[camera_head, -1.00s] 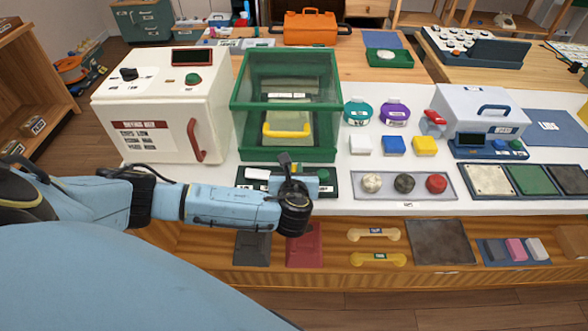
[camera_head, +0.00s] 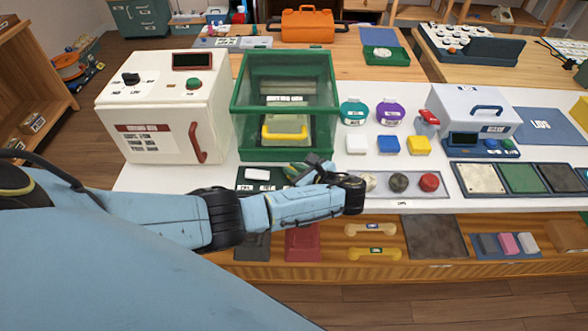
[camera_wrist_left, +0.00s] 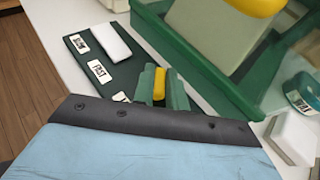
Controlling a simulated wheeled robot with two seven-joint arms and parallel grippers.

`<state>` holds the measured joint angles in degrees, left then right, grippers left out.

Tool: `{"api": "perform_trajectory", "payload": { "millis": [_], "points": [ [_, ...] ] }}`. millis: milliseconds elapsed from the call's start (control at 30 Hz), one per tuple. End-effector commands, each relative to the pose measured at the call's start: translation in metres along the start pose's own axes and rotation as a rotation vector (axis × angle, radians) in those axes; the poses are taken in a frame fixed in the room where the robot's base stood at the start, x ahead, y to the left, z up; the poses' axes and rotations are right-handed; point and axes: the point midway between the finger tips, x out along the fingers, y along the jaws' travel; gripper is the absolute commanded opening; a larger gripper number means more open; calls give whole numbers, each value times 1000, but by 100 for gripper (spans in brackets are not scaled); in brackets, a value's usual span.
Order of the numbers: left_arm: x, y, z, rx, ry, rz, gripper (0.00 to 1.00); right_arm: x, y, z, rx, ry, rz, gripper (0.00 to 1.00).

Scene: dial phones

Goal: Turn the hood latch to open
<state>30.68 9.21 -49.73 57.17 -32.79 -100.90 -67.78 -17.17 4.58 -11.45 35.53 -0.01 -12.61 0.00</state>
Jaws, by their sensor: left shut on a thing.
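The hood is a green-framed, clear-sided box (camera_head: 284,155) on the white counter, also seen at the upper right of the left wrist view (camera_wrist_left: 215,75). A small yellow piece (camera_wrist_left: 159,86), which looks like the latch, sits by the hood's front lower edge. My left gripper (camera_head: 300,172) is in front of the hood, and in the left wrist view its green fingers (camera_wrist_left: 159,88) are shut on this piece from both sides. The fingers hide much of it, so its exact angle is unclear. My right gripper is not in view.
A dark green panel (camera_head: 250,186) with a white block and labels lies in front of the hood. A white machine with a red handle (camera_head: 165,110) stands left. A tray of round knobs (camera_head: 440,190) lies right. A yellow handle (camera_head: 285,132) shows within the hood.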

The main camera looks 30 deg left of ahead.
Motion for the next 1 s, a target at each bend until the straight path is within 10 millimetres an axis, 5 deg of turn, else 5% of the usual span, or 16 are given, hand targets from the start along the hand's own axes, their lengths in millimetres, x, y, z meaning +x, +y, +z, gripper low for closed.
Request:
{"api": "perform_trajectory", "payload": {
  "millis": [400, 1000],
  "points": [
    [1, -2, -1, -94, -1, 231, 0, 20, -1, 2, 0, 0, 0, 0],
    [2, -2, 0, -117, -2, 284, 0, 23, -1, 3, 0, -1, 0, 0]
  ]
}}
